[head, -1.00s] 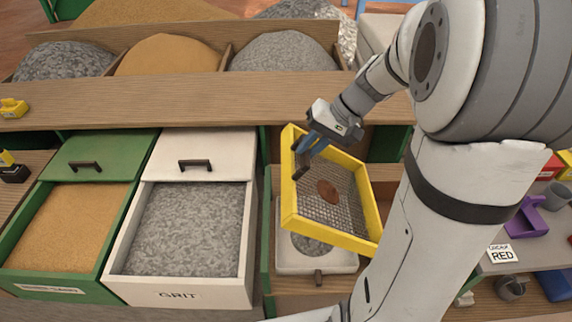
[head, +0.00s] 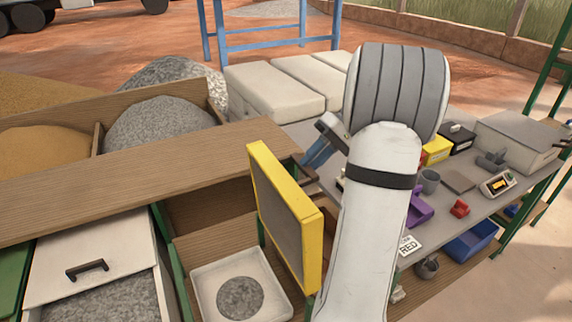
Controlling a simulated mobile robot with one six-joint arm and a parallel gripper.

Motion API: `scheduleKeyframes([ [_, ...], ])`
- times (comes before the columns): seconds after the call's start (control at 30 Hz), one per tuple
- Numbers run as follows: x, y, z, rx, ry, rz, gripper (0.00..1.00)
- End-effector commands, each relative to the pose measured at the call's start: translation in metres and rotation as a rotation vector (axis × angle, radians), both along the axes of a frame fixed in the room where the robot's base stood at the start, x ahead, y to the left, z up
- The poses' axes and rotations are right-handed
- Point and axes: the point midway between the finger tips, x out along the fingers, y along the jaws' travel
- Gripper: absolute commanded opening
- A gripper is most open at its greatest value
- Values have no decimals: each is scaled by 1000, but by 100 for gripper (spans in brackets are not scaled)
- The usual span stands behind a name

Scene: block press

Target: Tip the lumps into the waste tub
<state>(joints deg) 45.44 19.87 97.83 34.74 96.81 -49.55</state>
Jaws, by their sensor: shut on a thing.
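My gripper (head: 308,174) is shut on the yellow-framed sieve (head: 312,247), at its far side; my arm hides part of the grip. The sieve is held steeply tilted, almost on edge, with a grey mesh face turned to the left. No brown lump shows on the visible face; the other face is turned away. The sieve hangs beside and above a white tray (head: 205,300) with a round patch of grey grit (head: 240,297). I cannot tell which container is the waste tub; a blue bin (head: 470,246) stands under the right-hand table.
The grey table (head: 455,205) at right carries purple, red and yellow items and a scale (head: 498,184). A grey pot (head: 427,268) sits below it. Wooden bays with sand and grit lie left. White padded blocks (head: 270,90) stand behind.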

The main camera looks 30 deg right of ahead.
Motion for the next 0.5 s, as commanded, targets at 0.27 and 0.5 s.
scheduleKeyframes([
  [0.27, -3, -34, -38, 1, 36, 21, 0],
  [0.5, -2, -44, -45, -1, 35, 33, 0],
])
